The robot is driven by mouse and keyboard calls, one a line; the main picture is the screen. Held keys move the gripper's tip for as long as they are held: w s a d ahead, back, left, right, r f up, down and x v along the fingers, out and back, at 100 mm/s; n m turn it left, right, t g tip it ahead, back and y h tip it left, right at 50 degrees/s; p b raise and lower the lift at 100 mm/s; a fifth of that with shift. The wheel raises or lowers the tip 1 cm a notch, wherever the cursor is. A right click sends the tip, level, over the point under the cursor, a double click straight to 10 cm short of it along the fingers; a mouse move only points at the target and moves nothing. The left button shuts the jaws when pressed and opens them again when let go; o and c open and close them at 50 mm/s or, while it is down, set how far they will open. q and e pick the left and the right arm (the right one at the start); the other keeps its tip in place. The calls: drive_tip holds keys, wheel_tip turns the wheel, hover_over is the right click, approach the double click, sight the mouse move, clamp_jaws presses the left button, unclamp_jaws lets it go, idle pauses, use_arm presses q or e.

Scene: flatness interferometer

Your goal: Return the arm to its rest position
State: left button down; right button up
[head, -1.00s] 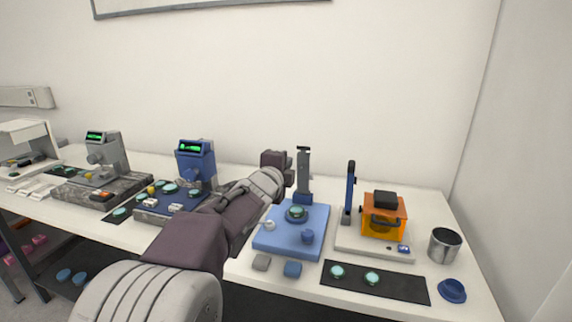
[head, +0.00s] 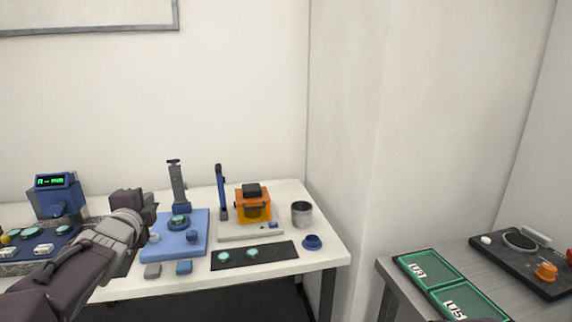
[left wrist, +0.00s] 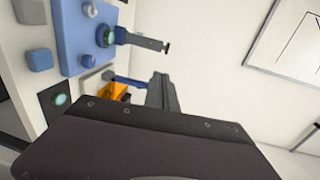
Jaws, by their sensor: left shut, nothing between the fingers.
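My left arm comes in from the lower left in the head view. Its gripper (head: 148,206) is in front of the wall, just left of the blue interferometer stand (head: 196,245). It is shut and empty. In the left wrist view the shut grey fingers (left wrist: 162,93) point toward the wall, and the blue stand (left wrist: 72,38) shows at the upper left. A green-topped round part (head: 179,221) sits on the blue stand. My right gripper is out of view.
On the white table are an orange unit (head: 253,212), a metal cup (head: 301,214), a blue cap (head: 312,242) and a black mat (head: 283,252) with green discs. A blue display device (head: 58,196) stands left. Green trays (head: 428,270) lie on a grey table at right, beyond a wall corner.

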use_arm(q)
drive_tip(key=w+d+f+m+g+h, duration=0.1)
drive_tip(key=w+d+f+h, duration=0.1)
drive_tip(key=d+f, duration=0.4)
drive_tip(key=s+d+f+n+g+h, duration=0.1)
drive_tip(key=s+d+f+n+g, duration=0.25)
drive_tip(key=f, duration=0.55)
drive_tip(key=s+d+f+n+g, duration=0.25)
drive_tip(key=s+f, duration=0.25)
drive_tip(key=f, duration=0.4)
drive_tip(key=s+d+f+n+g, duration=0.2)
drive_tip(key=s+f+n+g, duration=0.3)
drive_tip(key=s, duration=0.4)
drive_tip(key=s+d+f+n+g, duration=0.1)
drive_tip(key=s+f+n+g, duration=0.2)
drive_tip(key=s+f+n, duration=0.5)
wheel_tip(320, 180, up, 15)
drive_tip(key=s+m+p, duration=0.1)
drive_tip(key=m+p, duration=0.1)
drive_tip(key=p, duration=1.1)
drive_tip(key=shift+s+h, duration=0.25)
drive_tip(key=shift+h, duration=0.15)
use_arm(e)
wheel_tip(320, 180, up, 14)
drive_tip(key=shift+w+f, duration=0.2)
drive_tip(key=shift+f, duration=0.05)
